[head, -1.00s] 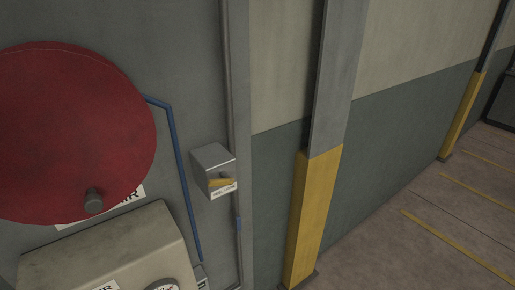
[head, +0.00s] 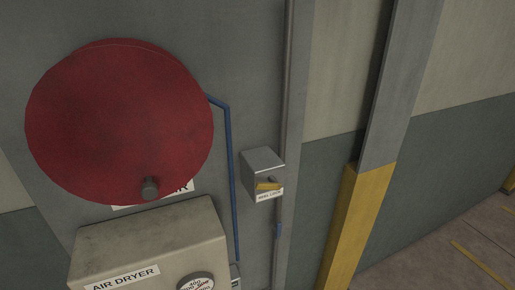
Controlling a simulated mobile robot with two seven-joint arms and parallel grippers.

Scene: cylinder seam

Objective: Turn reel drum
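The reel drum (head: 118,115) is a large round red disc on the grey wall panel, at the upper left of the head view. Neither of my grippers shows in the head view, and nothing touches the drum or knob.
A beige box labelled AIR DRYER (head: 150,245) with a round gauge (head: 196,283) juts out below the drum. A blue hose (head: 232,180) runs down between. A yellow-based post (head: 357,225) stands further right.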

